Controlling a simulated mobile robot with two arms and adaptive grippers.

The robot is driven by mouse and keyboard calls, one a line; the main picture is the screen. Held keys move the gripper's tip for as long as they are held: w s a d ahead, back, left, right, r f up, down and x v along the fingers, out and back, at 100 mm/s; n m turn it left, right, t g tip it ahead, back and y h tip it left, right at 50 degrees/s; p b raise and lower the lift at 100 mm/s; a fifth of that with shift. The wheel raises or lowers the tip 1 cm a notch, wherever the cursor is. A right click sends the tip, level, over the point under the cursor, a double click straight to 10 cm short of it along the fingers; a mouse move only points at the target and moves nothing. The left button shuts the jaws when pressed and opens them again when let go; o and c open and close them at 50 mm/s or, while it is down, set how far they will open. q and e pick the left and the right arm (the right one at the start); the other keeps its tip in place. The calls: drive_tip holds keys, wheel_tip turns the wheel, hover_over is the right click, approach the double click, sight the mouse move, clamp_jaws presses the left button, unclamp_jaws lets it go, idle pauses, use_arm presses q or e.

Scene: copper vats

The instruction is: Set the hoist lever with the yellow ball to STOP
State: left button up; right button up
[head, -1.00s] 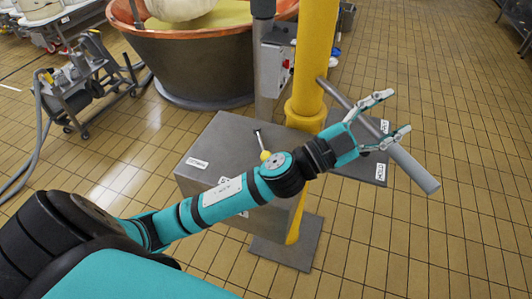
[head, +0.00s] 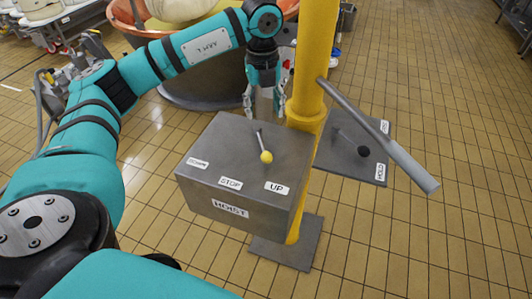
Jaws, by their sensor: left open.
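The grey hoist box (head: 212,145) stands in the middle, with a HOIST label on its front. Its lever has a yellow ball (head: 266,157) on the end, which leans towards the front edge and points at the UP label (head: 277,188). The STOP label (head: 230,183) is to the left of that, and another label (head: 197,163), hard to read, is at the far left. My left gripper (head: 264,108) hangs fingers down behind the lever, near its base. My right gripper is not in view.
A yellow post (head: 312,60) rises right behind the box. A grey bar (head: 375,130) slants out to its right, above a plate (head: 340,160) with a black-ball lever (head: 363,151) and a HOLD label. A copper vat (head: 195,85) stands behind. Tiled floor is free at right.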

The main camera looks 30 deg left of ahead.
sight(266, 153)
use_arm(q)
drive_tip(key=f+p, duration=0.1)
drive_tip(key=f, duration=0.4)
drive_tip(key=f+p, duration=0.2)
drive_tip(key=f, duration=0.3)
drive_tip(key=f+p, duration=0.2)
drive_tip(key=f, duration=0.3)
drive_tip(key=shift+w+d+f, duration=0.15)
drive_tip(key=shift+d+f, duration=0.1)
drive_tip(key=shift+f, duration=0.8)
clamp_jaws()
